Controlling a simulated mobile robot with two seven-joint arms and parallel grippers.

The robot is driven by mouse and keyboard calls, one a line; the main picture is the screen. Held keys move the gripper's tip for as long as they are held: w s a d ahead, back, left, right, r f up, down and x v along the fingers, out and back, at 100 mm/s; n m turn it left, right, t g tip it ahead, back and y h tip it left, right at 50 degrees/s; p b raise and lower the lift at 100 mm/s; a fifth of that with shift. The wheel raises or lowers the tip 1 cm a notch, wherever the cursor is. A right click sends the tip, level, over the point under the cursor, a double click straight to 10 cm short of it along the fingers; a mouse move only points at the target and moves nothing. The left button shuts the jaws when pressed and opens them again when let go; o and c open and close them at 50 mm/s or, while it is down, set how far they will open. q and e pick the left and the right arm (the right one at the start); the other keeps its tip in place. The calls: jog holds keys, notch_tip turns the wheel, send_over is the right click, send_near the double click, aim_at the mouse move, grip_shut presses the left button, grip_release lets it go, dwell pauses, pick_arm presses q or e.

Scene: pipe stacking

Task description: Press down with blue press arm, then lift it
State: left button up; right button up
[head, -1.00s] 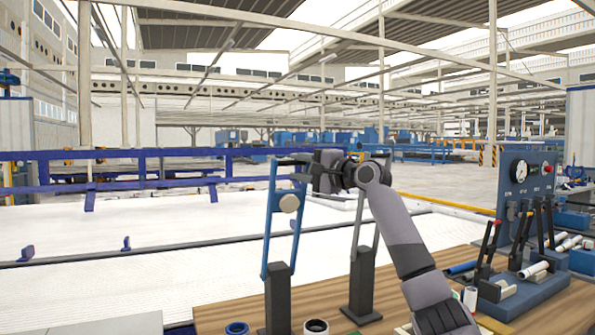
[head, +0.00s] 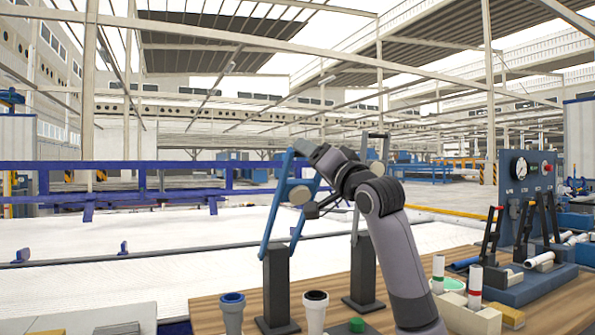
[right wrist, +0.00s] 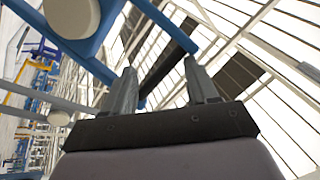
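The blue press arm (head: 275,220) stands raised on a dark post (head: 277,290) in the head view, leaning to the right. A round tan pad (head: 299,195) sits on it; it also shows at the upper left of the right wrist view (right wrist: 72,16). My right gripper (head: 308,150) is at the upper end of the press arm, overlapping it in the head view. In the right wrist view its two fingers (right wrist: 163,90) are apart. My left gripper is not in view.
A blue-rimmed pipe (head: 232,314) and a black-rimmed pipe (head: 315,315) stand upright by the press. A second dark post (head: 362,275) stands behind. At right are a gauge panel (head: 530,185), black levers and a pipe with a red band (head: 475,282).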

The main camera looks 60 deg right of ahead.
jog(key=shift+o, duration=0.2)
jog(key=f+n+h+b, duration=0.1)
jog(key=n, duration=0.1)
jog(key=s+a+f+n, duration=0.1)
jog(key=n, duration=0.1)
jog(key=s+f+n+h+b, duration=0.1)
jog(key=shift+s+a+f+n+h+b, duration=0.25)
jog(key=shift+a+n+h+b, duration=0.05)
jog(key=shift+a+n+b, duration=0.1)
jog(key=shift+r+h+p, duration=0.35)
jog(key=shift+r+h, duration=0.15)
jog(key=shift+r, duration=0.15)
jog(key=p+x, duration=0.5)
jog(key=x, duration=0.6)
jog(key=shift+w+d+r, duration=0.1)
jog(key=shift+w+r, duration=0.05)
jog(key=shift+r, duration=0.15)
jog(key=shift+w+d+r, duration=0.15)
jog(key=shift+w+d, duration=0.25)
jog(key=shift+w, duration=0.2)
